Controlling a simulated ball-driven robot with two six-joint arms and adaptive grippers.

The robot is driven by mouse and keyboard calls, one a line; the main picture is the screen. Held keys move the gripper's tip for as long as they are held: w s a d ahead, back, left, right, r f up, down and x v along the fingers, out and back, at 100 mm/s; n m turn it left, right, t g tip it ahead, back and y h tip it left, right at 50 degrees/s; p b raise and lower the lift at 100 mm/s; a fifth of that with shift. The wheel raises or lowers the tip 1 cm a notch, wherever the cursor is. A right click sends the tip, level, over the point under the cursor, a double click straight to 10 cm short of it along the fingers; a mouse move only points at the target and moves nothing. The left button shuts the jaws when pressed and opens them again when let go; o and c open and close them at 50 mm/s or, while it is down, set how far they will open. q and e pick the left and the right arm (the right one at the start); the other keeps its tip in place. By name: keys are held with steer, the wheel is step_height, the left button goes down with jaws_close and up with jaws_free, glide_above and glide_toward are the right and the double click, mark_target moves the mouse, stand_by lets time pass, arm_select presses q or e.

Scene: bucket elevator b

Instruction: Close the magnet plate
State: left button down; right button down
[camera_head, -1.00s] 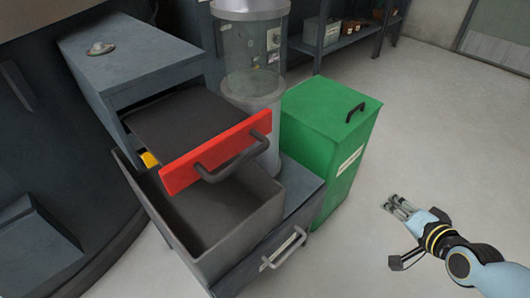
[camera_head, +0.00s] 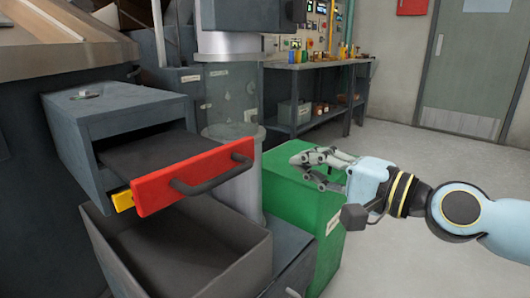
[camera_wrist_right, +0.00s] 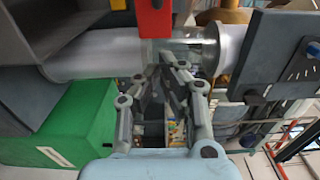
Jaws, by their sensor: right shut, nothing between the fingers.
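The magnet plate is a dark tray with a red front panel (camera_head: 205,172) and a dark bar handle (camera_head: 212,184). It sticks out of the grey housing (camera_head: 122,120) at the left of the head view. In the right wrist view the red panel (camera_wrist_right: 154,18) shows at the top edge. My right gripper (camera_head: 302,165) is shut and empty, to the right of the red panel and apart from it, in front of the green bin in the picture. In the wrist view its fingers (camera_wrist_right: 165,68) point toward the clear cylinder. My left gripper is not in view.
An open grey bin (camera_head: 185,250) stands below the plate. A yellow block (camera_head: 123,201) sits under the panel's left end. A clear cylinder (camera_head: 228,100) stands behind the plate, and a green bin (camera_head: 290,195) to the right. A workbench (camera_head: 310,75) is behind; the floor at right is clear.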

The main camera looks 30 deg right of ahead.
steer(key=x, duration=0.9)
steer(key=shift+p, duration=0.35)
steer(key=shift+w, duration=0.1)
steer(key=b, duration=0.3)
glide_toward(190, 124)
steer(key=x, duration=0.5)
steer(key=shift+w+a+f, duration=0.1)
steer(key=shift+w, duration=0.45)
steer(key=shift+a, duration=0.1)
